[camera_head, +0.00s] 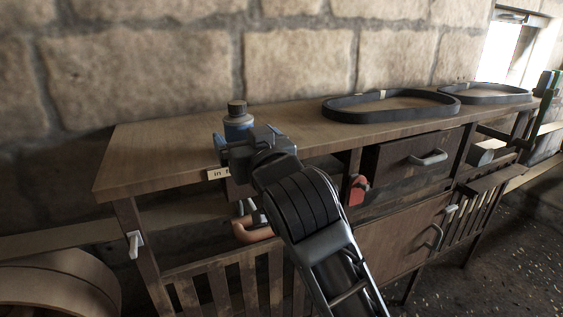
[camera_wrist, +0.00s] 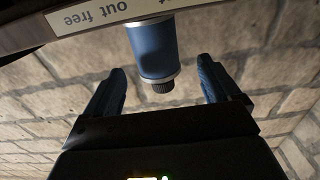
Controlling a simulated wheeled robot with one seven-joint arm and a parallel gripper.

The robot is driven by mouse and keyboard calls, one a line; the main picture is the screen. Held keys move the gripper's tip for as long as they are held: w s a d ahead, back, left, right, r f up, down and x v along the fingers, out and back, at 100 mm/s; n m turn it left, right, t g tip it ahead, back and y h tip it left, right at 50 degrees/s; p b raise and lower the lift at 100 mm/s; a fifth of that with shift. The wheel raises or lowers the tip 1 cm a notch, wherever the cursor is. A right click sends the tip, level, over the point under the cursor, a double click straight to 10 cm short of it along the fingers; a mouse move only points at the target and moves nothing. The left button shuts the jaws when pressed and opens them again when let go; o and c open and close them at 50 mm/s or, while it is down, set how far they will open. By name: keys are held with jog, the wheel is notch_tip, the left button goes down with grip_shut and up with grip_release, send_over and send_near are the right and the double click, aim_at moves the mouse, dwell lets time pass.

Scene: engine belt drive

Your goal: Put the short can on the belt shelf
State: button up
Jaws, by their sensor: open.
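A blue can (camera_head: 238,121) with a dark cap stands upright on the bench top near its left end, partly hidden behind my gripper (camera_head: 245,138). I cannot tell if it is the short can; no other can shows. In the wrist view, which is upside down, the blue can (camera_wrist: 154,48) lies in the picture between the two blue fingers of my gripper (camera_wrist: 155,68). The fingers are apart, with a gap on both sides of the can and no contact visible. I cannot tell which surface is the belt shelf; two black belts (camera_head: 390,106) lie on the bench top.
The wooden bench (camera_head: 150,155) has a closed drawer (camera_head: 408,160) and a cabinet door below. A stone wall stands behind. The bench top between can and belts is clear.

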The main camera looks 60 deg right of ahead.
jog(key=s+a+f+n+y, duration=0.1)
jog(key=a+f, duration=0.1)
jog(key=s+a+f+y, duration=0.1)
jog(key=a+f, duration=0.1)
jog(key=f, duration=0.1)
jog(key=s+a+f+n, duration=0.1)
jog(key=a+f, duration=0.1)
jog(key=f, duration=0.1)
jog(key=shift+s+f+n+t+y, duration=0.2)
jog(key=shift+n+t+y, duration=0.1)
jog(key=shift+y, duration=0.1)
jog(key=s+a+f+n+y, duration=0.2)
jog(key=s+a+f+y, duration=0.2)
jog(key=s+a+f, duration=0.4)
jog(key=s+a+f+n+y, duration=0.1)
jog(key=s+a, duration=0.1)
jog(key=s, duration=0.8)
jog(key=s+a+f+n+y, duration=0.1)
jog(key=s+a+y, duration=0.1)
jog(key=s, duration=0.8)
jog(key=shift+s+a+f+g, duration=0.4)
jog(key=shift+a, duration=0.1)
jog(key=shift+c, duration=0.4)
